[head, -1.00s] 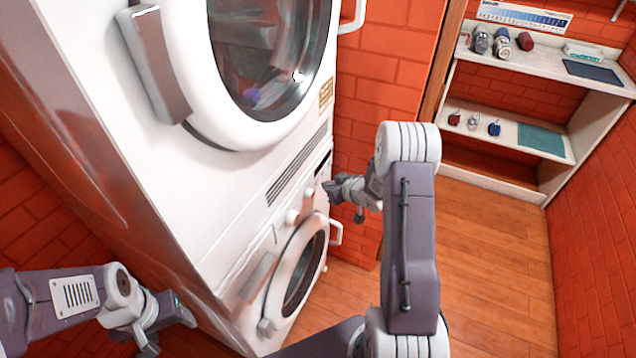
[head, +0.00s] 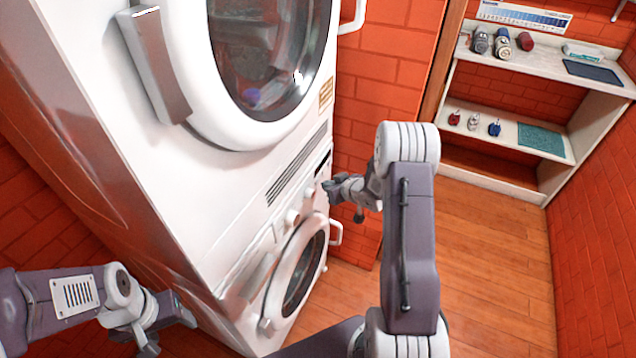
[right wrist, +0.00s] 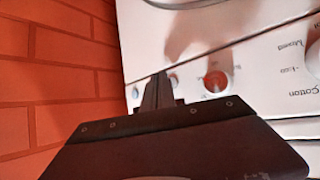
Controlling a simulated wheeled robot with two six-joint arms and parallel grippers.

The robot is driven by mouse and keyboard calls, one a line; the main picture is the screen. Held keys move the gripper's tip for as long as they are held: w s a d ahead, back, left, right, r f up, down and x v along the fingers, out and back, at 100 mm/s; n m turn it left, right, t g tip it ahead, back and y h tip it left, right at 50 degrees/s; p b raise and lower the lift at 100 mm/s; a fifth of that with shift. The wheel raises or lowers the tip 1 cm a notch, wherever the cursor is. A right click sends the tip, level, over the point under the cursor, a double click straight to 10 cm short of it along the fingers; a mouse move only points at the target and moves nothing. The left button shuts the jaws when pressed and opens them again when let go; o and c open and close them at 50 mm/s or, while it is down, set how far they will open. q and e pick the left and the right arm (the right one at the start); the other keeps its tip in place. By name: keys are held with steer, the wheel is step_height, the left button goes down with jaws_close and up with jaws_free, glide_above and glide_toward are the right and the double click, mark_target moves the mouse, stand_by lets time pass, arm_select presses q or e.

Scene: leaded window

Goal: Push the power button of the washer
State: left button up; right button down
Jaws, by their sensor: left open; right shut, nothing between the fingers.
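The white washer (head: 238,290) is the lower of two stacked machines, with a round door (head: 304,275) and a control panel above it. In the right wrist view, its panel shows a small round button (right wrist: 135,93) left of my fingertips, another small button (right wrist: 173,81) just right of them, and a red-marked round control (right wrist: 215,82) further right. I cannot read which is the power button. My right gripper (head: 330,189) is shut and empty, its tips close to the panel; contact cannot be told. My left gripper (head: 172,330) is open and empty, low beside the washer.
The upper machine (head: 110,70) has a large round glass door and a thick handle (head: 152,65). A shelf unit (head: 590,100) with small items stands at the back right. A brick wall is close behind the machines. The wooden floor (head: 490,250) at right is clear.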

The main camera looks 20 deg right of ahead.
steer(key=shift+w+a, duration=0.25)
steer(key=shift+w, duration=0.05)
steer(key=shift+w+a, duration=0.1)
stand_by(0.3)
steer(key=shift+s+d+p, duration=0.3)
steer(key=shift+s+d, duration=0.1)
steer(key=shift+s, duration=0.05)
steer(key=s+d, duration=0.2)
steer(key=s+d+p, duration=0.1)
steer(key=s, duration=0.1)
steer(key=shift+s+d, duration=0.3)
steer(key=shift+d, duration=0.1)
